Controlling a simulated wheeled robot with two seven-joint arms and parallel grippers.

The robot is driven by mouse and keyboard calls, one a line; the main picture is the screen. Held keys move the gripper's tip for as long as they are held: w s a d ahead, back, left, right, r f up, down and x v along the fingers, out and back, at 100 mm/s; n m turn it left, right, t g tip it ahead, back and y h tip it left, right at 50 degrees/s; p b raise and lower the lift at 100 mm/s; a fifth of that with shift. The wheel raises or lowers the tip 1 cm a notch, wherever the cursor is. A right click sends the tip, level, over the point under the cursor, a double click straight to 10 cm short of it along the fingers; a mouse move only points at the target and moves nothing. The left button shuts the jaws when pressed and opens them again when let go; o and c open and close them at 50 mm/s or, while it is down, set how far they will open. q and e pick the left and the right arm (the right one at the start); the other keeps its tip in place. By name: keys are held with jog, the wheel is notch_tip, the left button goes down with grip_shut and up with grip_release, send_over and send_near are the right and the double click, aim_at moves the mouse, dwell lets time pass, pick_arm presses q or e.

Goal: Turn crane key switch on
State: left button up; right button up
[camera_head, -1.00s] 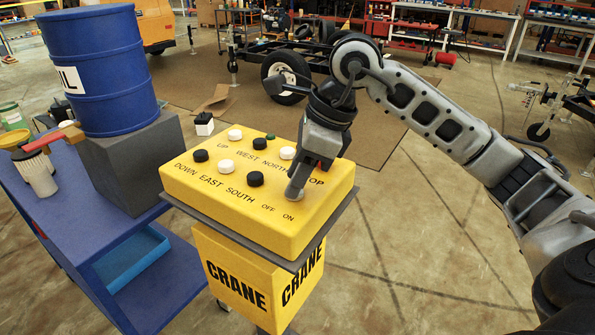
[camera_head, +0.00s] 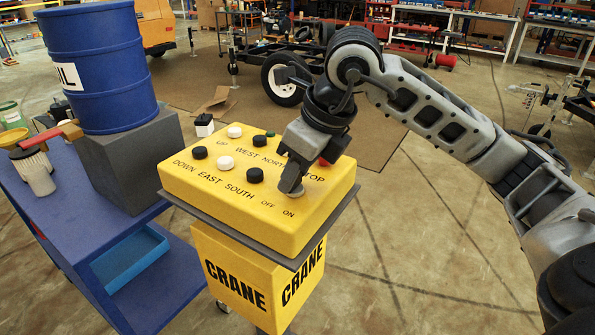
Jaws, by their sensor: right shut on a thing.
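The yellow crane control box (camera_head: 235,217) stands on a grey plate on top of a yellow pedestal marked CRANE (camera_head: 235,280). Its top carries black and white buttons and the words UP, DOWN, EAST, WEST, NORTH, SOUTH, OFF and ON. My right gripper (camera_head: 292,187) points down at the right part of the box, just above the OFF and ON labels. It is shut on the key switch, which its fingers mostly hide; only a grey round edge (camera_head: 297,193) shows. My left gripper is out of view.
A red stop button (camera_head: 324,161) sits just right of my gripper. A blue cart (camera_head: 75,225) with a grey block (camera_head: 140,165) and blue barrel (camera_head: 98,65) stands to the left. The floor to the right is free.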

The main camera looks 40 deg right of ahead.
jog(key=m+h, duration=0.1)
jog(key=m, duration=0.3)
jog(key=shift+a+t+b, duration=0.15)
jog(key=shift+t+b, duration=0.15)
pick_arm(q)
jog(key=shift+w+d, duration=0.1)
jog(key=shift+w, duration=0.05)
pick_arm(e)
jog(key=shift+m+h, duration=0.7)
jog(key=shift+m, duration=0.5)
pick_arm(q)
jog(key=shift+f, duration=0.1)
pick_arm(e)
jog(key=o, duration=1)
pick_arm(q)
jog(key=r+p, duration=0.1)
jog(key=p, duration=0.3)
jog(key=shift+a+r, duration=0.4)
pick_arm(e)
jog(key=v, duration=1.6)
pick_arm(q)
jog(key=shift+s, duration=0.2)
